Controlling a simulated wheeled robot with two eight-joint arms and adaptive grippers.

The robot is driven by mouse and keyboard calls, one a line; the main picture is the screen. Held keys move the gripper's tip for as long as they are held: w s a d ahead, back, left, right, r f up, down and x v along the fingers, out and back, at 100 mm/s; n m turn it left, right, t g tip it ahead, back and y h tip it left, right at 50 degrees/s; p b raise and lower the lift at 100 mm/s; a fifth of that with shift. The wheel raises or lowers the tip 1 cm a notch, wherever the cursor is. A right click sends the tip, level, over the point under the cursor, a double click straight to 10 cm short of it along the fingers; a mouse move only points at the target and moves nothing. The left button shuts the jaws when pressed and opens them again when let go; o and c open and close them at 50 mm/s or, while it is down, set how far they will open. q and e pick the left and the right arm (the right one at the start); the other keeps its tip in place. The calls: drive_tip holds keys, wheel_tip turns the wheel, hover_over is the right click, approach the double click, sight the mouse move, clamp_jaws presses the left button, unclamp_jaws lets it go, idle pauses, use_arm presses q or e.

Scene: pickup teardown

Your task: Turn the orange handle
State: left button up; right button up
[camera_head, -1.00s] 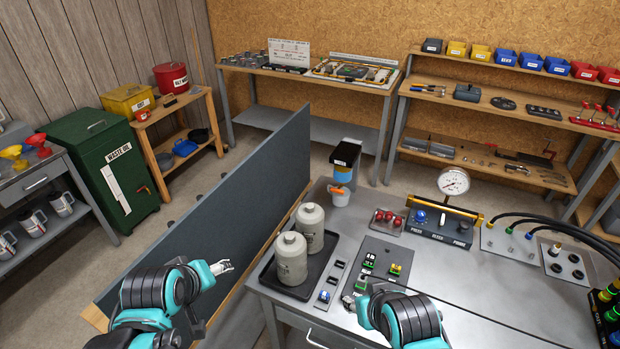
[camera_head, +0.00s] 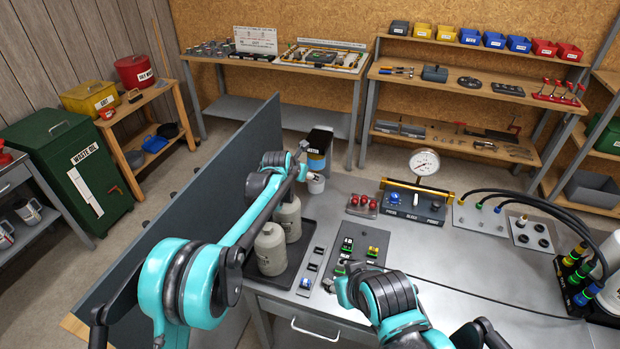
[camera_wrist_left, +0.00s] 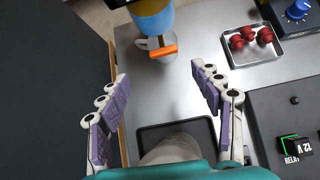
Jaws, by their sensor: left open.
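The orange handle (camera_wrist_left: 163,51) is a short bar on the front of a blue and black dispenser (camera_head: 319,148), seen in the left wrist view. It lies roughly level, slightly tilted, above a light cup (camera_wrist_left: 150,43). In the head view my left gripper and arm hide the handle. My left gripper (camera_wrist_left: 160,78) is open, its purple-padded fingers spread to either side and short of the handle, with nothing between them. In the head view the left gripper (camera_head: 303,168) is close to the dispenser's front. My right gripper (camera_head: 331,285) is low over the bench near the switch panel; its jaws are unclear.
Two grey canisters (camera_head: 270,250) stand in a black tray under my left arm. A dark partition (camera_head: 190,210) runs along the left. A small tray of red parts (camera_head: 362,204) and a gauge unit (camera_head: 424,163) stand right of the dispenser.

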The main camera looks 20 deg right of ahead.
sight(319, 162)
use_arm(q)
drive_tip(key=b+x, duration=0.1)
drive_tip(key=x, duration=0.7)
drive_tip(key=shift+d+f+n, duration=0.3)
drive_tip(key=shift+d, duration=0.1)
drive_tip(key=c, duration=1.2)
